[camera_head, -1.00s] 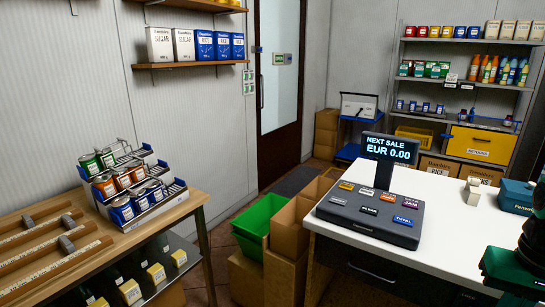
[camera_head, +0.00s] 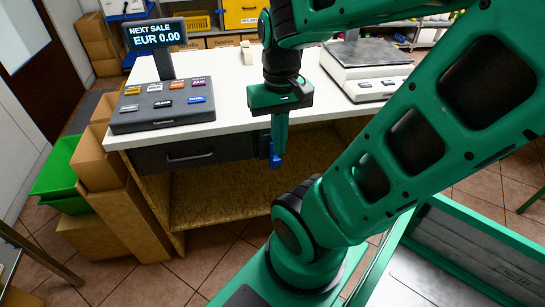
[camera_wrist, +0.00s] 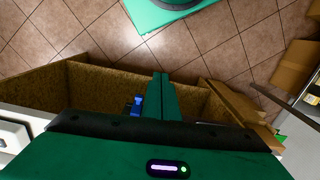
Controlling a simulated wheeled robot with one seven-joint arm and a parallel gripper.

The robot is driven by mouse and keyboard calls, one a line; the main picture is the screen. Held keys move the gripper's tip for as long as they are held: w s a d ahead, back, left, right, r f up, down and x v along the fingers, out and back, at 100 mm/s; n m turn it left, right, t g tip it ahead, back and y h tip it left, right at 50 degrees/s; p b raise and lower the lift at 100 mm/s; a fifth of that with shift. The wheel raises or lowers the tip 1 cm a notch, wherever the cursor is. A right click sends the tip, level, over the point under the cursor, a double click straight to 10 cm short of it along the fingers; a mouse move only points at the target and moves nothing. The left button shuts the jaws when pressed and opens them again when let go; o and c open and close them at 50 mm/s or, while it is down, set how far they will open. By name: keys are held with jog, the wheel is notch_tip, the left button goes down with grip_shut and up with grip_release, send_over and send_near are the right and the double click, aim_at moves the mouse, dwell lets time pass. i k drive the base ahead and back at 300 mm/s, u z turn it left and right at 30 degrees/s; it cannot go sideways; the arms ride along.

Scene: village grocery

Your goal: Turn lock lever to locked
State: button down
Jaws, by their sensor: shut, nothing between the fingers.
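My gripper (camera_head: 279,150) points down in front of the counter's front edge, with its green fingers shut together and nothing between them. The shut fingers also show in the wrist view (camera_wrist: 161,78). A small blue lever-like part (camera_head: 274,155) shows right at the fingertips in the head view, below the counter top beside the drawer. In the wrist view the blue part (camera_wrist: 138,104) stands just left of the fingers. I cannot tell whether they touch. No marking of a locked position is readable.
The white counter (camera_head: 235,115) carries a cash register (camera_head: 165,108) and a scale (camera_head: 365,65). A dark drawer with a handle (camera_head: 190,157) sits under the top. Cardboard boxes (camera_head: 97,160) and a green crate (camera_head: 58,172) stand left. The shelf space below the counter looks empty.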

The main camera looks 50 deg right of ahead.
aim_at(274, 160)
jog(key=u, duration=0.1)
jog(key=k, duration=0.95)
jog(key=z, duration=1.2)
